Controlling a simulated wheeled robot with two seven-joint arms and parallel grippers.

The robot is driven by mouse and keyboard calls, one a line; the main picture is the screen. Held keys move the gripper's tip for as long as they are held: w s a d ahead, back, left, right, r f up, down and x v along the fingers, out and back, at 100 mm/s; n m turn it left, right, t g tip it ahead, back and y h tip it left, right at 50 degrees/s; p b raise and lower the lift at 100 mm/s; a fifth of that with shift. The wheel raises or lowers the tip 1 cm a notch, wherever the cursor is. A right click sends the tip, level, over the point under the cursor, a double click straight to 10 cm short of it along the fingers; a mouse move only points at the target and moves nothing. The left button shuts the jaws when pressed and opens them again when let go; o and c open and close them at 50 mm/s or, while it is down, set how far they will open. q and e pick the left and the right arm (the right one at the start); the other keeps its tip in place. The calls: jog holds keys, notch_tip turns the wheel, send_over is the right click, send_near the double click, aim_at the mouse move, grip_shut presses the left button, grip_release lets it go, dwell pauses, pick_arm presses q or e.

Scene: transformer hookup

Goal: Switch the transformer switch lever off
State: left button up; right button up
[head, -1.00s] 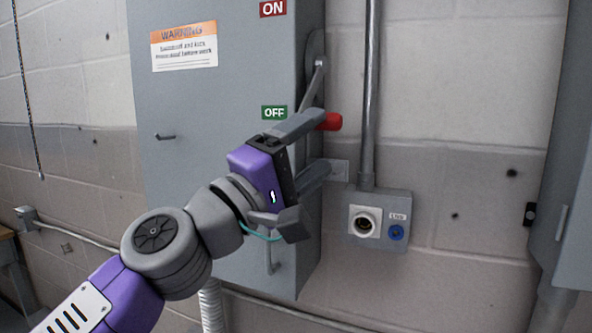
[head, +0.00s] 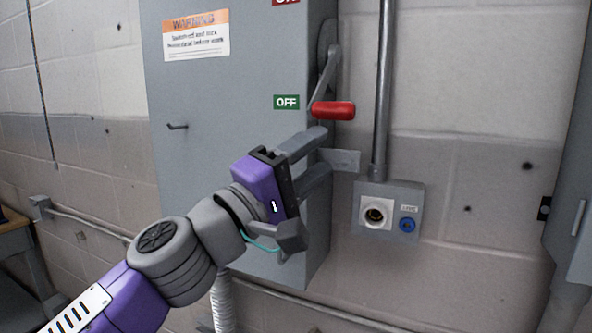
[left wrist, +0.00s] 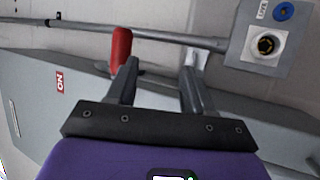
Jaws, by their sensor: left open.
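The transformer switch lever (head: 325,82) is a grey arm on the right side of the grey box (head: 230,160), with a red handle (head: 333,110) at its lower end. It points down, its handle beside the green OFF label (head: 287,102). My left gripper (head: 326,152) is open and empty, just below the red handle and apart from it in the head view. In the left wrist view the red handle (left wrist: 121,48) shows past the tip of the left finger of my left gripper (left wrist: 160,66). My right gripper is out of view.
An outlet box (head: 388,212) with a white socket and a blue socket is on the wall to the right, under a vertical conduit (head: 383,90). Another grey cabinet (head: 570,200) stands at the far right. A warning label (head: 196,36) is on the box front.

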pick_arm(q)
jog(key=v, duration=0.7)
jog(key=shift+a, duration=0.1)
